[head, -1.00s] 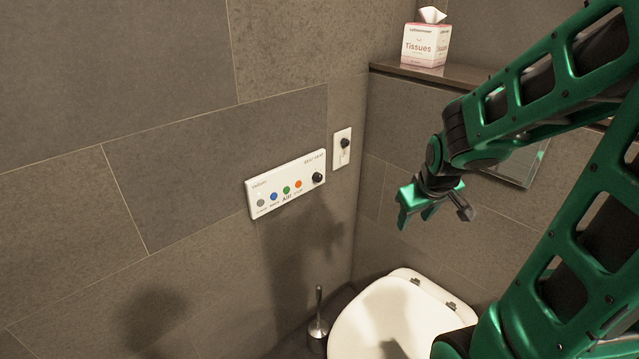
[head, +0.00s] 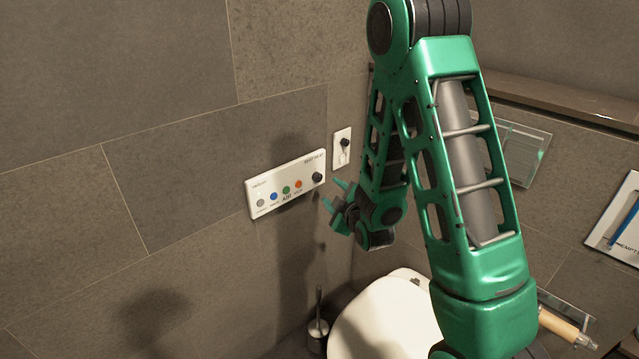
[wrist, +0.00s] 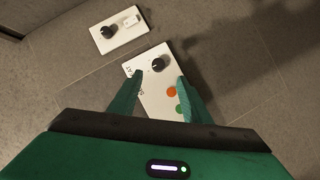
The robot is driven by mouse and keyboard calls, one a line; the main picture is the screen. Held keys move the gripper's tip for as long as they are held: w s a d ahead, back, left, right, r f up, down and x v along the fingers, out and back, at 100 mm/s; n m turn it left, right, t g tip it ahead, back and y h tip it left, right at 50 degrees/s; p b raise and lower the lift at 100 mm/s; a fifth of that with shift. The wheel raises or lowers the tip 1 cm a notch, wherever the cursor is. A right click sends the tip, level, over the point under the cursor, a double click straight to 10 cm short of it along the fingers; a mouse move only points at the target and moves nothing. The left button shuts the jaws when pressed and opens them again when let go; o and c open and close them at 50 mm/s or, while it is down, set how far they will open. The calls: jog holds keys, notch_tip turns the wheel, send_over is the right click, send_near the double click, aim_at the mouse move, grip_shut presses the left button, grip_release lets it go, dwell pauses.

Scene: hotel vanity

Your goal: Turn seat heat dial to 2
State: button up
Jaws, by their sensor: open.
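The white control panel (head: 268,188) is fixed to the tiled wall, with a row of coloured buttons and a black seat heat dial (head: 317,177) at its right end. My gripper (head: 337,197) is just right of and slightly below that dial, apart from it and pointing at the wall. In the wrist view the dial (wrist: 159,65) lies beyond the two fingertips, roughly between them and a little farther out. My gripper is open and empty. The dial's marks are too small to read.
A smaller white plate (head: 342,147) with a black knob (head: 345,142) is on the wall right of the panel. The toilet (head: 385,315) stands below, with a brush (head: 318,325) beside it. A shelf ledge (head: 560,105) runs along the right wall.

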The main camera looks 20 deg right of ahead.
aim_at(318, 179)
jog(key=x, duration=1.1)
jog(key=shift+a+r, duration=0.2)
jog(key=shift+a, duration=0.15)
jog(key=shift+c, duration=0.2)
jog(key=c, duration=1)
